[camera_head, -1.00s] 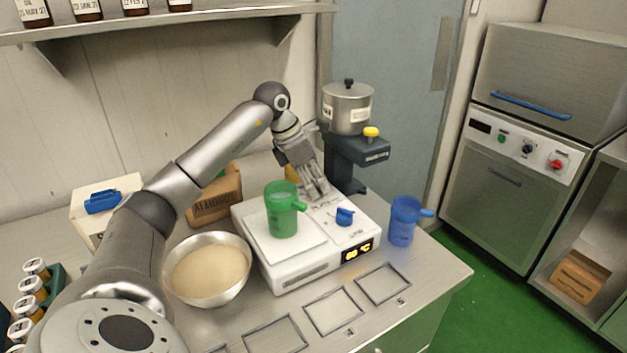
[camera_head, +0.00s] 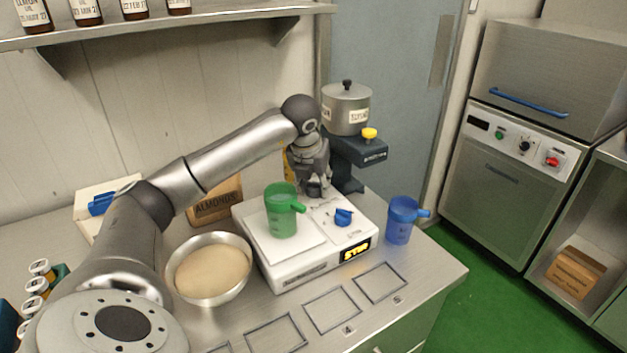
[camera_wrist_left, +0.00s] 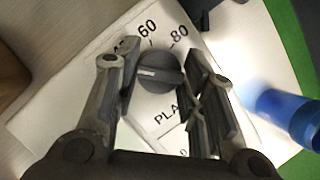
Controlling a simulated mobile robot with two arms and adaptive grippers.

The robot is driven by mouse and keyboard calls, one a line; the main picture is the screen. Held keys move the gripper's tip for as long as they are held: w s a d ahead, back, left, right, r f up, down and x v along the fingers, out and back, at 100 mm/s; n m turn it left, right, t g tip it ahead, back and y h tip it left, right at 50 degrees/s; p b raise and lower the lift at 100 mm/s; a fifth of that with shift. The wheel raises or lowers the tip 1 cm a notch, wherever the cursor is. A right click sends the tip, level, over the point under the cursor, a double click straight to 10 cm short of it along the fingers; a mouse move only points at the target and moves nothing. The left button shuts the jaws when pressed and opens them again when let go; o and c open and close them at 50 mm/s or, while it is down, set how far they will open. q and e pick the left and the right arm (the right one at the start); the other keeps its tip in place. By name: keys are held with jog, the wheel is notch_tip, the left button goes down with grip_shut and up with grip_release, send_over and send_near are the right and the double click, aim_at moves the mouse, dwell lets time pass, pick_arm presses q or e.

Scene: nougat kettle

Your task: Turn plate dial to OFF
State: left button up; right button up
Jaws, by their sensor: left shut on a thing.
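A white hot plate unit (camera_head: 285,278) stands on the steel bench. My left gripper (camera_head: 316,190) points down at its back right corner and covers the plate dial in the head view. In the left wrist view the plate dial (camera_wrist_left: 158,73) is a dark round knob with a pale pointer line towards the left. The marks 60 and 80 show above it and part of the word PLATE below. The fingers of my left gripper (camera_wrist_left: 163,62) are shut on the dial, one at each side. The lit display (camera_head: 355,251) shows yellow letters, hard to read. My right gripper is out of view.
A green jug (camera_head: 282,215) stands on the plate. A blue knob (camera_head: 344,217) is in front of my gripper. A blue jug (camera_head: 400,224) stands to the right, a bowl (camera_head: 208,268) to the left. A metal pot (camera_head: 346,108) on a stand is behind.

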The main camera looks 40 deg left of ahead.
pick_arm(q)
jog(key=n, duration=0.2)
jog(key=n+g+y, duration=0.1)
jog(key=n, duration=0.1)
jog(key=shift+w+d+n+y, duration=0.1)
jog(key=shift+n+y, duration=0.2)
jog(key=shift+n, duration=0.1)
dwell(0.5)
jog(key=o, duration=1)
jog(key=v, duration=1.2)
jog(key=shift+w, duration=0.25)
jog(key=shift+r+p, duration=0.1)
jog(key=shift+p, duration=0.2)
